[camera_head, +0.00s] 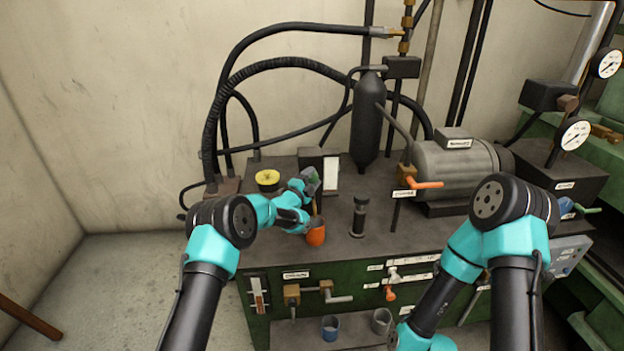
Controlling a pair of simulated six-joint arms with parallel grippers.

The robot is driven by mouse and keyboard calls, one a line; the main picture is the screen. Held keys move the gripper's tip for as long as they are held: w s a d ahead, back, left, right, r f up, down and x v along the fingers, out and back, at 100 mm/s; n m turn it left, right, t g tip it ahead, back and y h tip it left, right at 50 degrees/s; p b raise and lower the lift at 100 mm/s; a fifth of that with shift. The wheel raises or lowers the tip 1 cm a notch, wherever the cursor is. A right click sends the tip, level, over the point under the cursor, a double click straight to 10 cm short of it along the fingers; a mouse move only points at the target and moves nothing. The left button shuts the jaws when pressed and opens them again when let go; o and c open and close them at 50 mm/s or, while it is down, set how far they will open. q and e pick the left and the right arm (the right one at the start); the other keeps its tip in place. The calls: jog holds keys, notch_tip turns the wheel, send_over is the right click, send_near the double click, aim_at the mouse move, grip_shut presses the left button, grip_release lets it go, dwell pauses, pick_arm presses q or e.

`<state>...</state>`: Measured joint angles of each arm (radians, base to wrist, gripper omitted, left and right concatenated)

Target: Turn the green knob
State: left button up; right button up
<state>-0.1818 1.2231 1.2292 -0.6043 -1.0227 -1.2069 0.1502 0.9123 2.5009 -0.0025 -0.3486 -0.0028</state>
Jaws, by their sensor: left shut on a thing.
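The green knob (318,186) is a small, partly hidden patch of green at the front of the dark box on the machine's top. My left gripper (310,179) reaches it from the left and is shut on it. The fingers cover most of the knob, so its turn angle cannot be told. My right arm bends down at the lower right, and its gripper is outside the frame.
A yellow knob (268,177) stands left of my left gripper, and an orange cup-like part (316,234) lies just below it. A black cylinder (368,125), an orange lever (426,185) and a grey motor (455,168) stand to the right. Black hoses arch behind.

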pick_arm(q)
jog(key=shift+n+t, duration=0.4)
jog(key=shift+n, duration=0.1)
jog(key=o, duration=0.9)
jog(key=v, duration=1.7)
jog(key=shift+s+f, duration=0.15)
jog(key=shift+f, duration=0.1)
jog(key=shift+a, duration=0.1)
